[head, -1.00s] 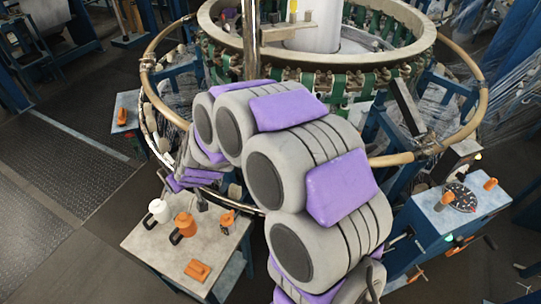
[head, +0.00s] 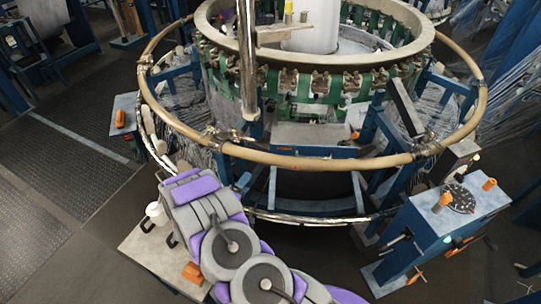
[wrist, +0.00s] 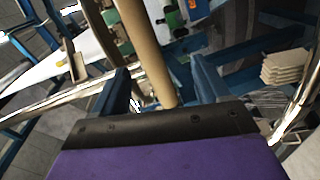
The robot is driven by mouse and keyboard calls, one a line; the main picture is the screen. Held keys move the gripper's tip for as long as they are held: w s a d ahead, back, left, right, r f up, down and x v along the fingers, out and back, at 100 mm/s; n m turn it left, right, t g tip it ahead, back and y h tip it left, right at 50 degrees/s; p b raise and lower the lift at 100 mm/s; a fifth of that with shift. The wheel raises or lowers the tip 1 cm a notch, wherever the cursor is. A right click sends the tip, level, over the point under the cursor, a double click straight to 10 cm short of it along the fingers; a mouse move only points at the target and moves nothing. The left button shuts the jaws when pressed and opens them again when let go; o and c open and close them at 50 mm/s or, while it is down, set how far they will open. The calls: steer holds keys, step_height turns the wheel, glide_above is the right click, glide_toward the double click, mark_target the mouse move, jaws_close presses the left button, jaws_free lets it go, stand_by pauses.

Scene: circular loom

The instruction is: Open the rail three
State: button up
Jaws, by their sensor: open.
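The loom's tan tubular rail ring (head: 320,163) runs around the machine. Its front section spans between a joint at the left and a joint at the right, and looks in line with its neighbours. I cannot tell which section is rail three. In the wrist view a tan rail (wrist: 145,50) runs down the picture between the two blue fingers of my gripper (wrist: 160,68). The fingers are apart; contact with the rail cannot be made out. In the head view my arm reaches up and left over the table, below the rail's left side, and the fingertips are not clear.
A grey table (head: 135,240) stands lower left with a white jug (head: 156,212) and an orange item (head: 193,272). A blue control cabinet (head: 440,235) with orange knobs stands at right. A metal post (head: 248,60) rises near the ring. Floor is clear at left.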

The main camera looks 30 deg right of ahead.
mark_target(270, 155)
steer(key=shift+n+t+h, duration=0.4)
steer(key=shift+n+h, duration=0.2)
steer(key=shift+h, duration=0.2)
steer(key=x, duration=0.5)
steer(key=s+d+b+x, duration=0.1)
steer(key=x, duration=1)
steer(key=shift+s+d+r, duration=0.25)
steer(key=shift+s+d, duration=0.05)
steer(key=shift+s, duration=0.05)
steer(key=shift+w+d, duration=0.25)
steer(key=shift+d, duration=0.3)
